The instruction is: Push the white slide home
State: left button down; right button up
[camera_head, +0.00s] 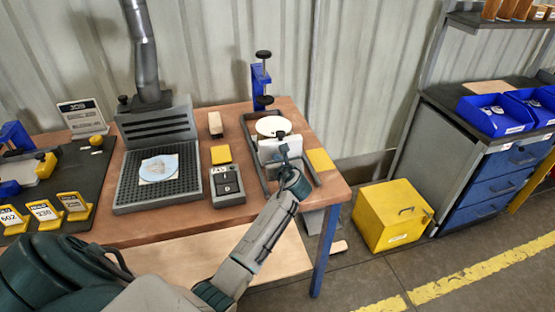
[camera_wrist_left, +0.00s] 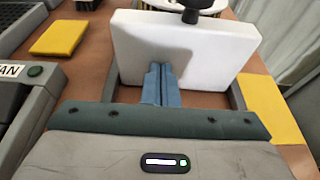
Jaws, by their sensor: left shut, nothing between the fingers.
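The white slide (camera_head: 268,152) is an upright white block in a dark rail frame (camera_head: 248,145) at the right end of the workbench. In the left wrist view the slide (camera_wrist_left: 215,50) fills the top middle, its broad face toward me and a dark knob beyond its top edge. My left gripper (camera_head: 284,153) is shut and empty. The slide's far side and lower edge are hidden. My right gripper is not in view.
A blue clamp (camera_head: 260,80) with black knobs stands behind the frame. A grey button box (camera_head: 227,186) and a yellow pad (camera_head: 221,154) lie left of it; another yellow pad (camera_head: 320,160) lies right. A vented grey extraction box (camera_head: 158,165) stands further left.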

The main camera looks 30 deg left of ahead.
pick_arm(q)
jog(key=shift+w+a, duration=0.1)
jog(key=w+a, duration=0.2)
jog(key=a, duration=0.1)
jog(key=w+a, duration=0.6)
jog(key=shift+a+f, duration=0.1)
jog(key=shift+a, duration=0.15)
jog(key=shift+w+a, duration=0.15)
jog(key=shift+a, duration=0.05)
jog(key=shift+r, duration=0.4)
